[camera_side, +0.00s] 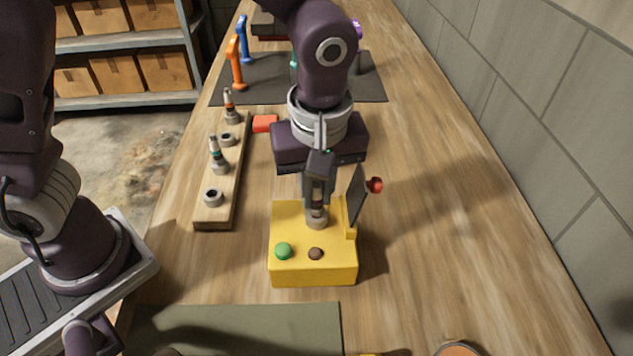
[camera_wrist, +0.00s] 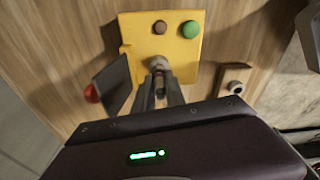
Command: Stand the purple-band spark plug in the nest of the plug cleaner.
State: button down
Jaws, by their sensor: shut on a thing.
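The plug cleaner (camera_side: 290,272) is a yellow box with a green button, a brown button and a dark raised lid with a red knob. Its round grey nest (camera_side: 316,222) is on the top face; the cleaner (camera_wrist: 185,45) also shows in the wrist view. My gripper (camera_side: 317,202) points down right over the nest, its fingers shut on a spark plug. The fingers hide nearly all of that plug, and I cannot see its band colour. A pale round end (camera_wrist: 158,63) shows beyond the fingertips, at the nest. I cannot tell how deep the plug sits.
A wooden rack (camera_side: 240,165) left of the cleaner holds a teal-band plug (camera_side: 217,155) and an orange-band plug (camera_side: 229,105); two of its sockets are empty. The open lid (camera_side: 355,195) stands close to the gripper's right. The wooden bench to the right is clear.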

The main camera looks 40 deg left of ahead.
jog(key=c, duration=1.3)
grip_release()
jog(key=shift+r, duration=0.3)
jog(key=r, duration=0.6)
jog(key=shift+s+d, duration=0.2)
jog(key=shift+d, duration=0.15)
jog(key=s+a+r+m+t+h, duration=0.1)
jog(key=s+a+r+m+h, duration=0.1)
jog(key=s+a+r+m, duration=0.35)
jog(key=s+a+m+t, duration=0.3)
jog(key=s+a+m, duration=0.2)
jog(key=s+a, duration=0.3)
jog(key=shift+s+a+t+y, duration=0.4)
jog(key=shift+a, duration=0.45)
